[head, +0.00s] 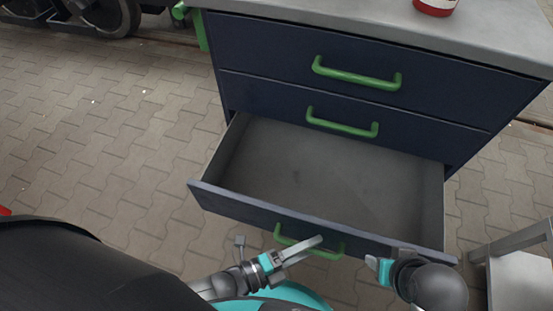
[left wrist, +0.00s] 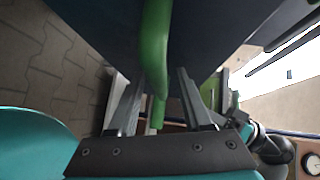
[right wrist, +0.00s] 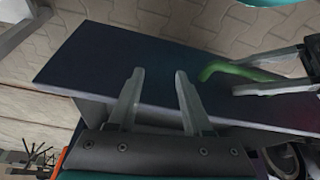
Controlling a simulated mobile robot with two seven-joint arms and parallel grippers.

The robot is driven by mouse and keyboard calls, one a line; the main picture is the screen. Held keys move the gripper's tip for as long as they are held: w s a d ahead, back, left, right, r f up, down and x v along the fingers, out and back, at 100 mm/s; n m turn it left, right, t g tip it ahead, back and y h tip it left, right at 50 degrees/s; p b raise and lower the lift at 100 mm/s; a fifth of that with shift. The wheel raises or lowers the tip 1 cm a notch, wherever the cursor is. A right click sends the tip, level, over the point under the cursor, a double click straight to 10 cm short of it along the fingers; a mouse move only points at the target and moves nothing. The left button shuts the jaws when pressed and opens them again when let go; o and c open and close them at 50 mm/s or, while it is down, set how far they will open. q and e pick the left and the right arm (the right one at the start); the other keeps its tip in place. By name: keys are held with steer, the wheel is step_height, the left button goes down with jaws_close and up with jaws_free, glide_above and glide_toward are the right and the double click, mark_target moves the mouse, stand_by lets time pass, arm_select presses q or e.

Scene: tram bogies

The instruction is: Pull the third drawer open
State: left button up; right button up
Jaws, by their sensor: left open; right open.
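The third drawer (head: 320,170) of the dark blue cabinet stands pulled out, its grey inside empty. Its green handle (head: 283,237) is on the front panel, partly behind my left gripper (head: 302,250). In the left wrist view the handle (left wrist: 155,45) runs between the two spread fingers of my left gripper (left wrist: 158,75); I cannot tell whether they touch it. My right gripper (head: 379,268) is near the right part of the drawer front. In the right wrist view, my right gripper (right wrist: 160,73) is open and empty over the front panel (right wrist: 110,65), beside the handle (right wrist: 225,70).
The upper two drawers, with green handles (head: 356,75) and (head: 342,123), are shut. A red container (head: 435,6) stands on the grey worktop (head: 400,28). A metal stand (head: 515,255) is at the right. Paved floor (head: 100,140) lies clear at the left.

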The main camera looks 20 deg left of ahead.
arm_select(q)
steer(key=shift+s+a, duration=0.1)
arm_select(e)
steer(key=shift+r, duration=0.1)
arm_select(q)
steer(key=shift+s+a, duration=0.2)
steer(key=shift+s, duration=0.05)
steer(key=p+v, duration=0.3)
steer(key=v, duration=1.1)
steer(key=shift+p, duration=0.3)
arm_select(e)
step_height(320, 180, down, 7)
steer(key=s+g, duration=0.1)
steer(key=s, duration=0.1)
arm_select(q)
steer(key=shift+s+a+r, duration=0.1)
steer(key=shift+s+r, duration=0.05)
arm_select(e)
steer(key=shift+d, duration=0.1)
